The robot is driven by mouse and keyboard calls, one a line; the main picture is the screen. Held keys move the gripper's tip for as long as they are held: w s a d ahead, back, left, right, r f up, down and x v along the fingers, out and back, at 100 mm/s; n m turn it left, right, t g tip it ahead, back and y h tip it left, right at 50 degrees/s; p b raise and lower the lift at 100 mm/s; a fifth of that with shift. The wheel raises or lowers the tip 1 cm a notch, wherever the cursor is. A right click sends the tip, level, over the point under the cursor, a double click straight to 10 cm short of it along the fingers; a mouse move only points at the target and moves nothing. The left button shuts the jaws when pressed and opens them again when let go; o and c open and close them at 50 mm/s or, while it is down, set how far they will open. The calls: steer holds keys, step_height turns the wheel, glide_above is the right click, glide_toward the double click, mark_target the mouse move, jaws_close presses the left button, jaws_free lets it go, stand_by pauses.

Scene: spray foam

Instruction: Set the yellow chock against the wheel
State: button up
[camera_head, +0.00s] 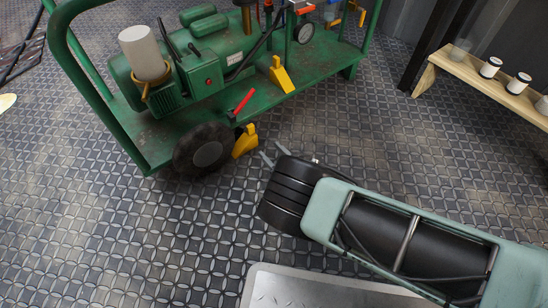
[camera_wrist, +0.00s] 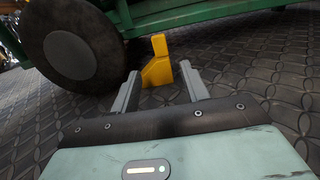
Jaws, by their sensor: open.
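The green wheeled cart's black wheel (camera_head: 204,150) stands on the patterned metal floor; the wheel also shows at the upper left of the wrist view (camera_wrist: 70,48). A yellow chock (camera_head: 245,141) is on the floor just right of the wheel, close to it; I cannot tell whether they touch. In the wrist view the chock (camera_wrist: 158,66) stands beyond my fingertips, with a gap to the wheel. My gripper (camera_head: 274,153) is low over the floor, right of the chock. Its fingers (camera_wrist: 163,80) are apart and empty, pointing toward the chock.
A second yellow chock-shaped piece (camera_head: 281,75) is on the cart's green deck (camera_head: 315,68). A red-handled lever (camera_head: 244,101) sits above the wheel. A wooden bench (camera_head: 470,72) with several jars is at upper right. A grey metal plate (camera_head: 310,290) lies at the bottom.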

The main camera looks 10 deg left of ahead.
steer(key=shift+d, duration=0.1)
steer(key=shift+w+r+m+h, duration=0.25)
steer(key=shift+m+h, duration=0.05)
steer(key=shift+m, duration=0.1)
steer(key=w+d+r+m+h, duration=0.3)
steer(key=w+r+m+h, duration=0.3)
steer(key=m, duration=0.6)
steer(key=s+d+r+m+g+h, duration=0.3)
steer(key=s+r+m+g, duration=0.15)
steer(key=r+m, duration=0.6)
steer(key=s+d+r+m+g, duration=0.2)
steer(key=s+d+r+m, duration=0.25)
steer(key=s+r, duration=0.3)
steer(key=s+d+r+m+g, duration=0.3)
steer(key=s+r+m, duration=0.25)
steer(key=s, duration=0.25)
steer(key=s+d+r+m+g+h, duration=0.2)
steer(key=s+d+r+m, duration=0.3)
steer(key=s+d, duration=0.5)
steer(key=s+r+h, duration=0.1)
steer(key=s, duration=0.2)
steer(key=shift+d, duration=0.4)
